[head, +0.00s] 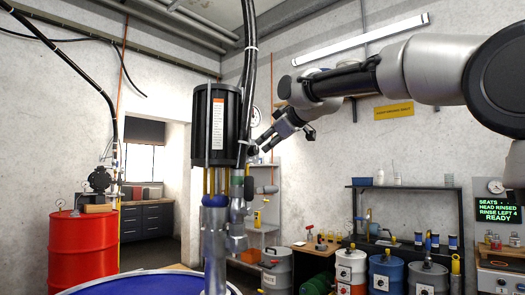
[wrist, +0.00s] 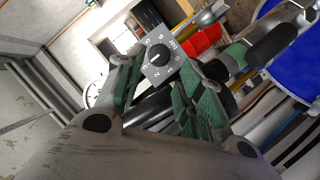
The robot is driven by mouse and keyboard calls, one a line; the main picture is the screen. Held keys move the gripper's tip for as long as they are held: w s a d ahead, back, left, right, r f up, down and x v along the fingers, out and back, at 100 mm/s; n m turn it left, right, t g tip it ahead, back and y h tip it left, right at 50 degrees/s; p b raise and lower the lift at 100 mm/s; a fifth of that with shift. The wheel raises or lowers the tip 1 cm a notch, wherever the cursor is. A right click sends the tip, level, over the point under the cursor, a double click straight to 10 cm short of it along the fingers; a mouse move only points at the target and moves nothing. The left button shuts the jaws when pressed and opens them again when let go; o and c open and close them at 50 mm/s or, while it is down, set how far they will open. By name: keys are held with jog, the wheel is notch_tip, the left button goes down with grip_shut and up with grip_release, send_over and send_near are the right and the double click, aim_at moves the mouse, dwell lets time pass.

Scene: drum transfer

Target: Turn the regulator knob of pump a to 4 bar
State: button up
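The regulator knob (wrist: 159,58) is black and round, on a square grey dial plate (wrist: 153,74) with printed numbers, in the upper middle of the wrist view. The exact pointer reading is too small to tell. My gripper (wrist: 161,68) is open, its green-padded fingers on either side of the dial; I cannot tell whether they touch the knob. In the head view my gripper (head: 287,130) is just right of a black pump (head: 215,125) with a white label. The knob cannot be made out there. A white round gauge (wrist: 94,92) is partly hidden behind the left finger.
A blue drum (head: 140,284) stands below the pump and a red drum (head: 83,252) at left. A black hose (head: 250,45) hangs close to my gripper. Several drums and a shelf (head: 405,188) stand along the back wall. A green display (head: 496,212) reads "READY".

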aim_at(256, 149)
jog(key=x, duration=0.7)
jog(key=shift+w+a, duration=0.25)
jog(key=shift+w, duration=0.05)
jog(key=c, duration=0.7)
